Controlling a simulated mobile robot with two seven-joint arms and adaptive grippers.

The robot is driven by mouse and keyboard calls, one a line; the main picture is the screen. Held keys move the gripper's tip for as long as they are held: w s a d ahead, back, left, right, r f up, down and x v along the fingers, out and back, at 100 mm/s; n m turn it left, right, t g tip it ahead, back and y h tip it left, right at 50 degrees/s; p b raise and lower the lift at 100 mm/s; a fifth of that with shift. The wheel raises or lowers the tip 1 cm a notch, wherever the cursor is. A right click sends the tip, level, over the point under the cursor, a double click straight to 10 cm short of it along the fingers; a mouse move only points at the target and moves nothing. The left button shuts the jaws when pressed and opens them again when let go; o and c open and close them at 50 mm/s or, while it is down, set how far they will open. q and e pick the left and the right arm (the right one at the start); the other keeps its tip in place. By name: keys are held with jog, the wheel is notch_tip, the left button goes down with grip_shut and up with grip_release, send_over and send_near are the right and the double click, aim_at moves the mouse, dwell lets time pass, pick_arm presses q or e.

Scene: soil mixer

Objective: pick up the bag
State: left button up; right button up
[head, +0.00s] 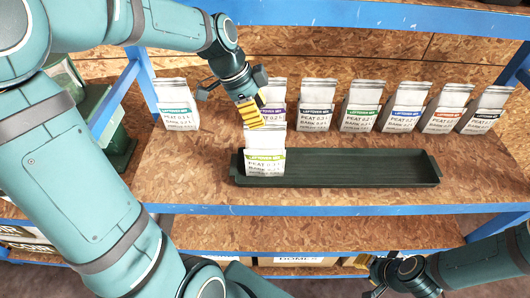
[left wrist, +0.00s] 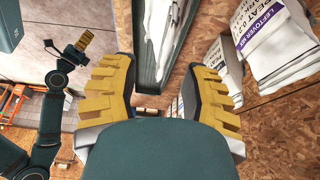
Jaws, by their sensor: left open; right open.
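A white bag with a yellow-green label (head: 265,162) stands upright at the left end of the dark tray (head: 350,172). My left gripper (head: 252,112) is open and empty, pointing down just above and behind this bag, beside a purple-labelled bag (head: 274,90) that it partly hides. In the left wrist view its yellow-padded fingers (left wrist: 160,85) are apart, with the tray (left wrist: 145,75) and a white bag (left wrist: 160,30) beyond them. My right gripper (head: 378,275) is low in front of the shelf, partly cut off; it also shows open in the left wrist view (left wrist: 75,46).
Several more white bags with coloured labels stand in a row behind the tray, such as a blue-labelled one (head: 404,108). Blue shelf beams (head: 350,208) run in front and above. The tray's middle and right are empty.

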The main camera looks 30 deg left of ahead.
aim_at(265, 130)
pick_arm(q)
jog(key=x, duration=0.5)
jog(key=shift+w+a, duration=0.15)
jog(key=shift+w, duration=0.05)
jog(key=shift+o, duration=0.3)
jog(key=shift+f+b, duration=0.25)
jog(key=shift+b, duration=0.25)
jog(key=shift+s, duration=0.1)
grip_shut()
